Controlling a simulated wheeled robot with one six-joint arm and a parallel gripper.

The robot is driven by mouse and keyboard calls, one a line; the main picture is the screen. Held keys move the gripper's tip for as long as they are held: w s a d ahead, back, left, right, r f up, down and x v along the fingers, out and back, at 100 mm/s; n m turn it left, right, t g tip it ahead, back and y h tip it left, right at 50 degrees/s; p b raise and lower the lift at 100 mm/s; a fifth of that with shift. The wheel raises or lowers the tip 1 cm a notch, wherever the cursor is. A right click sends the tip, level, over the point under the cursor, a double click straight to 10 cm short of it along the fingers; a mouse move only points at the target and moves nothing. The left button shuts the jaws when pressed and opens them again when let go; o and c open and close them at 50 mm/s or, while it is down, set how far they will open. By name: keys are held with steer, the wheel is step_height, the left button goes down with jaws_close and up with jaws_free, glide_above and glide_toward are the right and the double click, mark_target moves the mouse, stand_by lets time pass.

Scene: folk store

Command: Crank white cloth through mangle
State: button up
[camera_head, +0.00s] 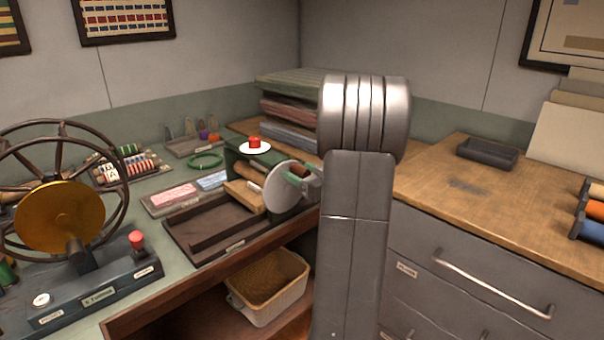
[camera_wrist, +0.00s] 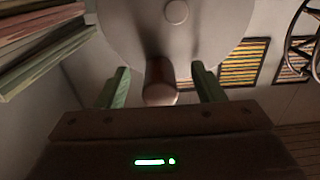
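The mangle (camera_head: 238,163) has a dark green frame, a red knob on a white disc on top, a wooden roller, and a pale round crank wheel (camera_head: 281,188) on its right side. The wheel also fills the top of the wrist view (camera_wrist: 180,40). A brown crank handle (camera_wrist: 161,82) sticks out from the wheel. My gripper (camera_wrist: 161,88) is open, its two green fingers on either side of the handle with gaps between. In the head view my gripper (camera_head: 304,182) is at the wheel, partly hidden by my arm.
A dark wooden tray (camera_head: 190,245) lies before the mangle. A beige basket (camera_head: 291,291) stands on the shelf below. Folded cloths (camera_head: 287,107) are stacked behind. A large spoked wheel (camera_head: 118,190) stands at left. The wooden counter (camera_head: 440,200) at right is mostly clear.

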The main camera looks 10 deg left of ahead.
steer(key=shift+d, duration=0.15)
stand_by(0.3)
steer(key=v, duration=0.8)
steer(key=shift+s+d, duration=0.3)
stand_by(0.3)
steer(key=x, duration=0.8)
steer(key=shift+w+a, duration=0.3)
steer(key=shift+a, duration=0.1)
steer(key=shift+r, duration=0.1)
